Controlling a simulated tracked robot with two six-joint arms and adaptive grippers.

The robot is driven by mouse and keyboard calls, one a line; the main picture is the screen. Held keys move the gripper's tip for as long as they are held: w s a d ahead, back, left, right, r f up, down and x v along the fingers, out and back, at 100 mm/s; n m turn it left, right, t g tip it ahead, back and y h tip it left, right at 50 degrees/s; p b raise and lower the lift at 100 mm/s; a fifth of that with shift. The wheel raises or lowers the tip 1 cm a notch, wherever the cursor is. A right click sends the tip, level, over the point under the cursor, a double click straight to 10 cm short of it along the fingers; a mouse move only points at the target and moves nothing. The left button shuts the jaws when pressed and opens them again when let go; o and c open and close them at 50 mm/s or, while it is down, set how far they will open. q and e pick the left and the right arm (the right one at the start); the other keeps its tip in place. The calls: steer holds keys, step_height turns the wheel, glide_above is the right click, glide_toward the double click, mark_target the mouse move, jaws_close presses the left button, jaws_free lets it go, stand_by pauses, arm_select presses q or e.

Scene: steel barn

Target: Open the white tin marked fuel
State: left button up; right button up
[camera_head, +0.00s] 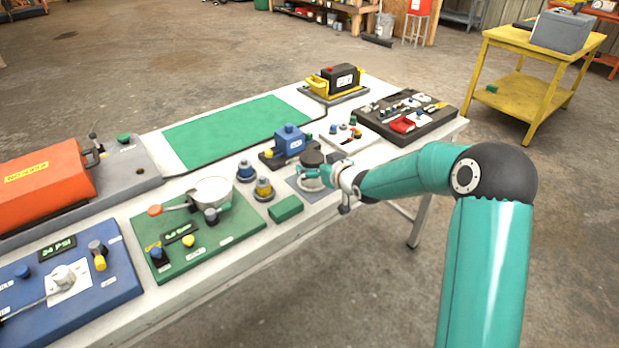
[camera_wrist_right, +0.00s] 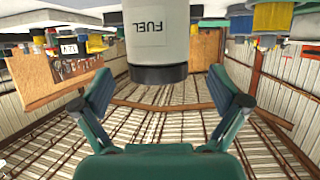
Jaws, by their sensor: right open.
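The white tin marked FUEL (camera_wrist_right: 155,22) hangs upside down in the right wrist view, its label facing me. Its dark lid (camera_wrist_right: 158,73) is on it. My right gripper (camera_wrist_right: 161,92) is open, with one finger on each side of the lid's line and a gap to both; it appears not to touch the tin. In the head view the dark lid (camera_head: 313,157) shows above my right gripper (camera_head: 326,174), which hides much of the tin's pale body. The tin stands on a grey plate on the white bench. My left gripper is out of view.
A green block (camera_head: 286,208), a yellow-topped knob (camera_head: 263,189) and a blue device (camera_head: 290,142) stand close around the tin. A dark tool tray (camera_head: 440,118) lies farther right on the white bench (camera_head: 160,300). A green mat (camera_head: 235,130) gives clear room at the back.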

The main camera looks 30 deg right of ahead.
mark_target(312, 156)
steer(key=shift+p+x, duration=0.35)
steer(key=shift+x, duration=1.45)
steer(key=shift+d+r, duration=0.1)
jaws_close()
steer(key=shift+r, duration=0.8)
step_height(312, 156, up, 7)
steer(key=shift+r, duration=0.25)
step_height(312, 156, up, 11)
steer(key=p, duration=0.7)
